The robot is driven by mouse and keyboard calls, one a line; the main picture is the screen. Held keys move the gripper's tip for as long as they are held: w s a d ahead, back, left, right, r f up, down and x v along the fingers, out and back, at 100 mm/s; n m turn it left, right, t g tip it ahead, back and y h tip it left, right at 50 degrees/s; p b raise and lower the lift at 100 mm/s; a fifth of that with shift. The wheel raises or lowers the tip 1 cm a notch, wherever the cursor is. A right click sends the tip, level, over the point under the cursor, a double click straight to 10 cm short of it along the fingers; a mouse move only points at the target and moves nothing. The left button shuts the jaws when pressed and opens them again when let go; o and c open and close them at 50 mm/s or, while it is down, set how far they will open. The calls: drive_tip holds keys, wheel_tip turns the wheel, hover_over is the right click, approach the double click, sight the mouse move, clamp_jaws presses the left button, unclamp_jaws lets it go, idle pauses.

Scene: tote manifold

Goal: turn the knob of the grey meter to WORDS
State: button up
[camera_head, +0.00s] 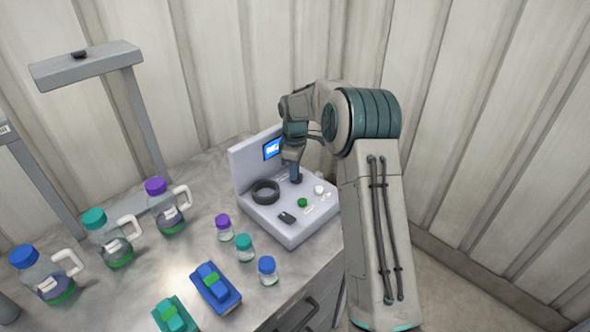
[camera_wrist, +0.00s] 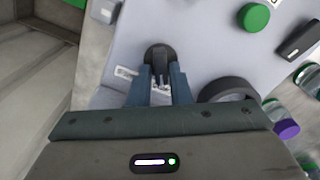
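The grey meter (camera_head: 300,222) stands on the bench, with a blue lit screen (camera_head: 272,149) on its upright back; I cannot read the screen surely. Its dark knob (camera_head: 296,180) sits on the sloped panel near the back and shows as a round black piece in the wrist view (camera_wrist: 160,54). My gripper (camera_head: 294,170) points down at the knob. In the wrist view my gripper's fingers (camera_wrist: 162,72) lie either side of the knob with no clear gap, so they look shut on it. Markings around the knob are partly hidden by the fingers.
The panel also has a black ring (camera_head: 265,192), a green button (camera_head: 302,202), a black switch (camera_head: 287,217) and white knobs (camera_head: 319,190). Small capped bottles (camera_head: 245,248), handled jugs (camera_head: 113,241) and a blue block (camera_head: 215,288) stand left and in front. Corrugated walls close the back and right.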

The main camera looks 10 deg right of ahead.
drive_tip(key=shift+o, duration=1.2)
wheel_tip(320, 180, up, 14)
drive_tip(key=b, duration=0.1)
